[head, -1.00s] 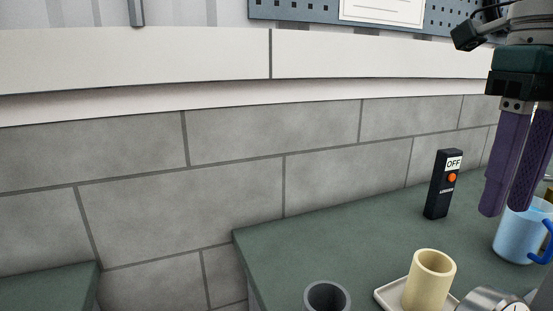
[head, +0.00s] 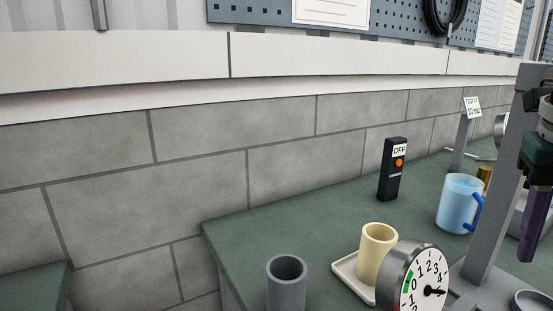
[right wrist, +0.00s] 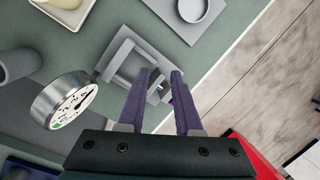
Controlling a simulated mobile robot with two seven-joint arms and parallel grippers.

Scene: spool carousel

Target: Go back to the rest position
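My right gripper (head: 535,228) is at the right edge of the head view, pointing down, just right of a grey upright post (head: 505,170) in the picture. Only part of it shows there. In the right wrist view its two purple fingers (right wrist: 160,82) stand apart with nothing held between them. A grey stand (right wrist: 128,62) lies beyond the fingertips. My left gripper is in neither view.
The green bench (head: 310,230) holds a dial gauge (head: 418,280), a cream cup (head: 377,250) on a tray, a grey cylinder (head: 287,283), a blue mug (head: 458,205) and a black OFF box (head: 392,170). The bench's left part is clear.

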